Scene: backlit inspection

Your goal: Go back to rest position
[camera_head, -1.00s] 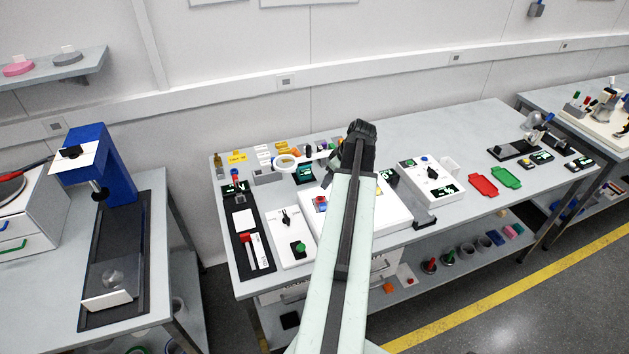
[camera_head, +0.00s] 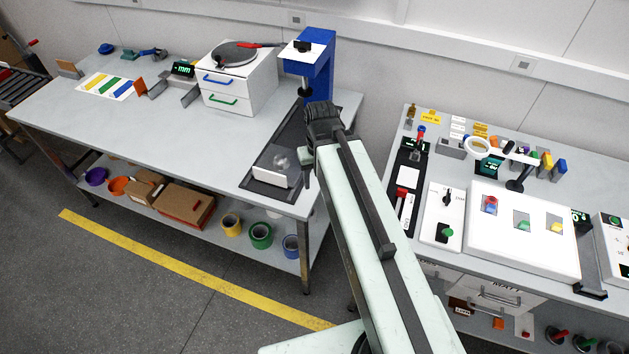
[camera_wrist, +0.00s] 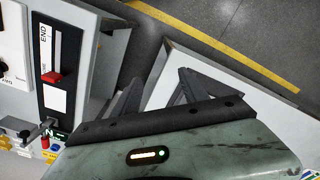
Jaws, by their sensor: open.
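My gripper (camera_head: 318,125) is at the end of my raised pale green arm in the head view. It appears in front of the right end of the left workbench (camera_head: 130,130), beside the blue press (camera_head: 322,75). In the wrist view, the two dark fingers of my gripper (camera_wrist: 155,88) stand apart with nothing between them. Behind them are the floor and the gap between two bench tops. My arm hides part of that gap in the head view.
The blue press stands on a dark base (camera_head: 265,185) near my gripper. A white drawer unit (camera_head: 238,88) is left of it. The right bench holds a slider panel (camera_head: 404,185) and a white box with coloured buttons (camera_head: 525,235). Open floor (camera_head: 110,290) lies front left.

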